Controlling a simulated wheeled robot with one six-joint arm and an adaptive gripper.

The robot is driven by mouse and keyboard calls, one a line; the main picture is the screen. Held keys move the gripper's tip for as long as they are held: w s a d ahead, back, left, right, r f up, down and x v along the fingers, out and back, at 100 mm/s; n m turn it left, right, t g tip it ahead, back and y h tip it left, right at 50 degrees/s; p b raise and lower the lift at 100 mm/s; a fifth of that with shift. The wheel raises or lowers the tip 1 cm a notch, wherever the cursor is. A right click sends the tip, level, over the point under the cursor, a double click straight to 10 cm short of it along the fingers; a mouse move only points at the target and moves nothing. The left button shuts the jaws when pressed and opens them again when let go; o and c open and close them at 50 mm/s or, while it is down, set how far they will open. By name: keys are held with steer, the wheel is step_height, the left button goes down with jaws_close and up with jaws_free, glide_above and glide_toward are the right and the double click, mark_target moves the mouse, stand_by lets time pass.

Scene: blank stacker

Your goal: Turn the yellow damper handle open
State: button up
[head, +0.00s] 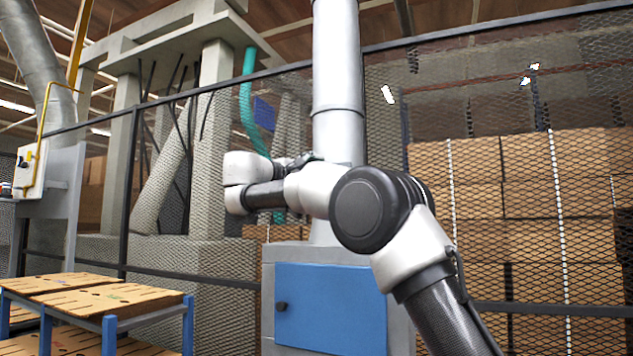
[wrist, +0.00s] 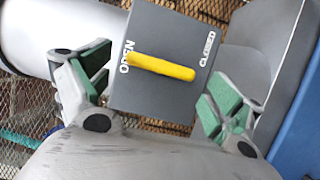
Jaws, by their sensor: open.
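The yellow damper handle (wrist: 160,67) shows in the wrist view as a rounded bar across a dark grey plate (wrist: 165,33). Its left end lies at the word OPEN; its right end is below the word CLOSED, apart from it. Its pivot cannot be made out. My gripper (wrist: 157,72) is open, with one green-padded finger on each side of the plate and the handle between them. I see no finger touching the handle. In the head view, my arm's wrist is in front of the pale vertical duct (head: 337,80), and the handle is hidden.
Below the duct stands a grey cabinet with a blue door (head: 330,308). A mesh fence (head: 190,190) runs behind, with stacked cartons (head: 550,220) beyond it. A blue-framed table with flat cardboard (head: 105,298) stands at lower left.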

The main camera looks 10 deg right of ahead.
steer(key=v, duration=1.1)
steer(key=shift+s+a, duration=0.25)
steer(key=shift+f, duration=0.1)
